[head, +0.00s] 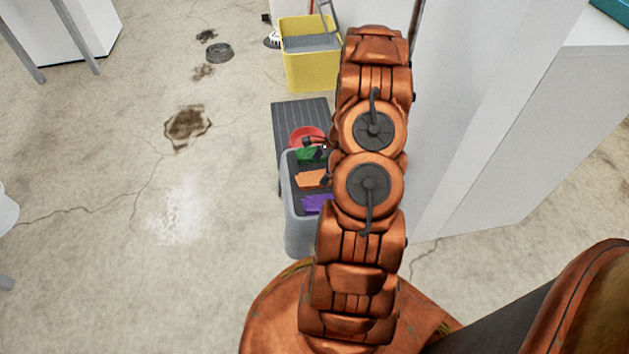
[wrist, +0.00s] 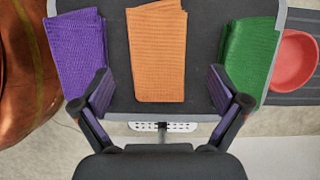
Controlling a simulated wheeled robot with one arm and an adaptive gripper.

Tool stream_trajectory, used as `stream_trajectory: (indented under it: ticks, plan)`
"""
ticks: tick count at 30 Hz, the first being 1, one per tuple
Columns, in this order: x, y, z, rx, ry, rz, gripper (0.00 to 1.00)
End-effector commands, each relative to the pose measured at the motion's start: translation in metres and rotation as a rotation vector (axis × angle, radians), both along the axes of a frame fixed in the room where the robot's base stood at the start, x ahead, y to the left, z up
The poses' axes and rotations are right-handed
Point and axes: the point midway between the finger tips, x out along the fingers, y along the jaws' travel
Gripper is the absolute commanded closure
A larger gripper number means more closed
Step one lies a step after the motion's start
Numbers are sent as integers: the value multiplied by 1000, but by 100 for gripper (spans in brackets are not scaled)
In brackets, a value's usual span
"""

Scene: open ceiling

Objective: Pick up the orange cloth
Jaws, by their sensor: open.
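The orange cloth (wrist: 157,55) lies flat on the dark top of a grey bin-like stand (head: 301,231), between a purple cloth (wrist: 77,48) and a green cloth (wrist: 249,52). In the head view the orange cloth (head: 311,178) is partly hidden by my arm. My gripper (wrist: 160,88) is open and empty in the wrist view. Its two fingers are spread wider than the orange cloth, one on each side of its near end. I cannot tell how high the fingers are above the surface.
A red bowl (wrist: 295,60) sits beside the stand on a dark ribbed surface (head: 298,113). A yellow mop bucket (head: 309,68) stands farther back. A white wall-like block (head: 490,130) is close on the right. The floor at left is mostly clear.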

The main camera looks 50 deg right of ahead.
Motion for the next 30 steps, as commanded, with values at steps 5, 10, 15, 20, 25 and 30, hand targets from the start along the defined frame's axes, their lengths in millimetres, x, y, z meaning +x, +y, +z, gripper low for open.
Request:
stream_trajectory:
  ticks: [5,10,15,20,25,30]
  plan:
    - [4,9,-26,1,1,2,2]
    - [5,10,-29,-1,0,-1,2]
    - [5,10,-29,-1,0,0,6]
    - [5,10,-29,-1,0,-1,23]
    - [5,10,-29,-1,1,0,41]
    - [5,10,-29,-1,1,0,58]
